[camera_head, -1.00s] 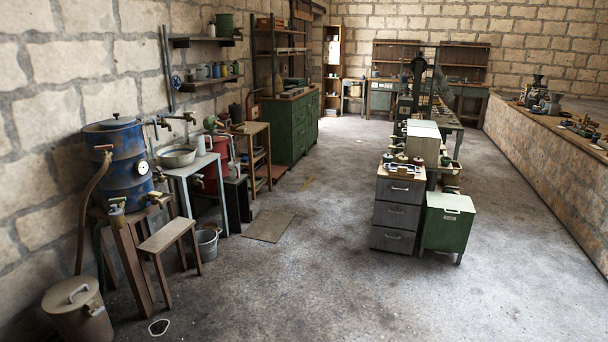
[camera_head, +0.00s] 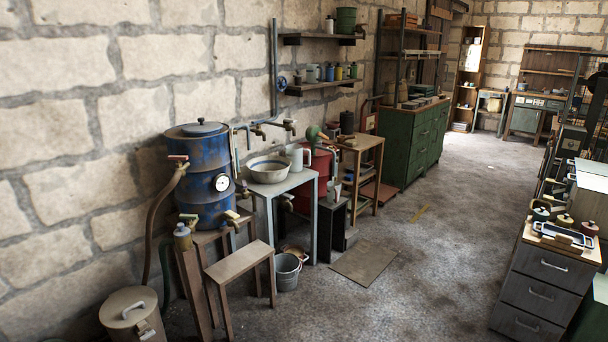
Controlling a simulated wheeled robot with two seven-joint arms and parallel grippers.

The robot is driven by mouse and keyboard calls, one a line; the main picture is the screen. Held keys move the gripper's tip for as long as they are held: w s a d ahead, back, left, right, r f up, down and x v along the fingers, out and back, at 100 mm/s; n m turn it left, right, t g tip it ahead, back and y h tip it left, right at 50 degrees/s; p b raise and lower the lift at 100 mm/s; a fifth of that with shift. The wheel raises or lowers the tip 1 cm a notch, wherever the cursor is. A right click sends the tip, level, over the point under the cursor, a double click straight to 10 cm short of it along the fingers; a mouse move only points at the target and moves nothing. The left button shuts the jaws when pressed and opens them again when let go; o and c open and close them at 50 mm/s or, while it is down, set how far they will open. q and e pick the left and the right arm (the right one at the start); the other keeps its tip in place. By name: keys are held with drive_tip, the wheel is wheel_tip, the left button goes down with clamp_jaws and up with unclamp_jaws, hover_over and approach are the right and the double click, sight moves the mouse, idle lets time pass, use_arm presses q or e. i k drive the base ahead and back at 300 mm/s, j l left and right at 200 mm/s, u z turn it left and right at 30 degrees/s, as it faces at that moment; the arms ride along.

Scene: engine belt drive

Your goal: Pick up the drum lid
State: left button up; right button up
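The blue drum (camera_head: 198,165) stands upright on a wooden stand against the left stone wall. The drum lid (camera_head: 198,130) is a dark round disc with a small dark knob in its middle. It lies flat on top of the drum. A round white gauge (camera_head: 222,182) is on the drum's front, and a hose with a red-handled valve joins its left side. Neither of my grippers is in view.
A low wooden bench (camera_head: 239,262) stands in front of the drum. A lidded bin (camera_head: 132,315) is at lower left. A grey table with a basin (camera_head: 269,169) stands right of the drum. Drawers (camera_head: 541,280) are at right.

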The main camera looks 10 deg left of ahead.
sight(203, 127)
drive_tip(key=i+j+u, duration=0.15)
drive_tip(key=i+u, duration=0.8)
drive_tip(key=i+l, duration=0.05)
